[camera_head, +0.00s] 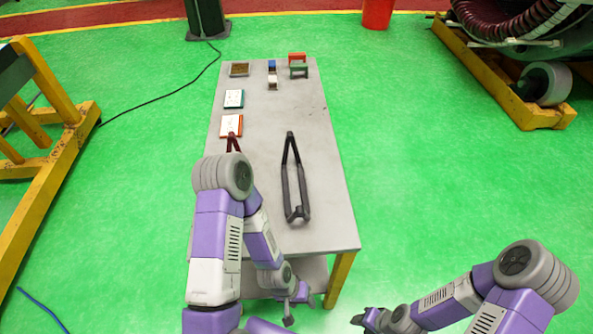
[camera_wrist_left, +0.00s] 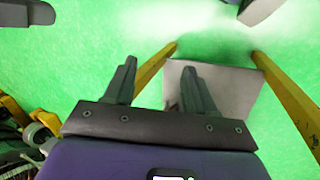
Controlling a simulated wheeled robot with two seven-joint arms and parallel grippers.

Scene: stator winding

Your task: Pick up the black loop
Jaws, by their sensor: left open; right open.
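The black loop (camera_head: 303,188), a long narrow closed shape, lies on the grey table (camera_head: 330,225) right of the middle, its narrow end pointing away from me. My left gripper (camera_head: 296,305) is low at the table's near end, nearer to me than the loop and apart from it. In the left wrist view its two fingers (camera_wrist_left: 160,78) are spread with nothing between them. My right gripper (camera_head: 364,319) is open in front of the table's near right corner, over the floor, away from the loop. Its fingertips are small in the head view.
My left elbow covers the table's left side and partly hides a dark red piece (camera_head: 234,142). An orange-edged box (camera_head: 231,125), a green-edged box (camera_head: 234,98) and small blocks (camera_head: 298,69) stand farther back. A yellow leg (camera_head: 339,278) supports the near right corner. Green floor is open to the right.

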